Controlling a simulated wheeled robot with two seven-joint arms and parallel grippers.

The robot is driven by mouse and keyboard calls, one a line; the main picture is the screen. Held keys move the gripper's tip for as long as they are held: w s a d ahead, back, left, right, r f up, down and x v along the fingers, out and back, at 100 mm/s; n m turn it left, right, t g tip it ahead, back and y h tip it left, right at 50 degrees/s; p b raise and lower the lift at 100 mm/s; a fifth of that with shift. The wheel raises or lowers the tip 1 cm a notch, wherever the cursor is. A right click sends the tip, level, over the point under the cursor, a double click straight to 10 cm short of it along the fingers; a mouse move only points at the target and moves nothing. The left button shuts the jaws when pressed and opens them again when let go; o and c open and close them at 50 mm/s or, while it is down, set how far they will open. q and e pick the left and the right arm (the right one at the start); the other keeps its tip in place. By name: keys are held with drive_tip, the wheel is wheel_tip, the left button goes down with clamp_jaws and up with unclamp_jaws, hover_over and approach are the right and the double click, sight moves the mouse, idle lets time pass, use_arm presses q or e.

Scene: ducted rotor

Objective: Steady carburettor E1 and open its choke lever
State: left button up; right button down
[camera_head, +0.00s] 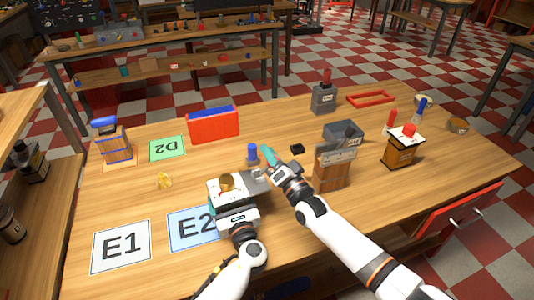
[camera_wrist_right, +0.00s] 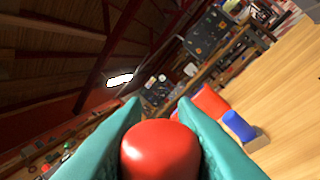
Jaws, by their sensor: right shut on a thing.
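The E1 card (camera_head: 121,246) lies bare at the front left of the table, and the E2 card (camera_head: 192,229) is beside it, partly covered by my left arm. I cannot tell which part is carburettor E1. My right gripper (camera_head: 268,156) has teal fingers near the table's middle. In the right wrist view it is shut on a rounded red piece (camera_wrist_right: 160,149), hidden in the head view.
A red box (camera_head: 214,126) and green D2 card (camera_head: 167,149) lie behind. A blue-topped wooden unit (camera_head: 113,145) stands left. A wooden block (camera_head: 331,170), grey box (camera_head: 343,131) and red-topped unit (camera_head: 402,146) stand right. A small black block (camera_head: 297,149) is close to the right gripper.

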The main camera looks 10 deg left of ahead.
drive_tip(key=shift+w+d+f+m+t+h, duration=0.2)
drive_tip(key=shift+f+m+t+h, duration=0.15)
drive_tip(key=shift+m, duration=0.35)
drive_tip(key=c, duration=1.1)
unclamp_jaws()
drive_tip(key=shift+c, duration=0.2)
drive_tip(key=shift+s+d, duration=0.1)
drive_tip(key=v, duration=1.2)
use_arm(q)
drive_tip(key=o, duration=1)
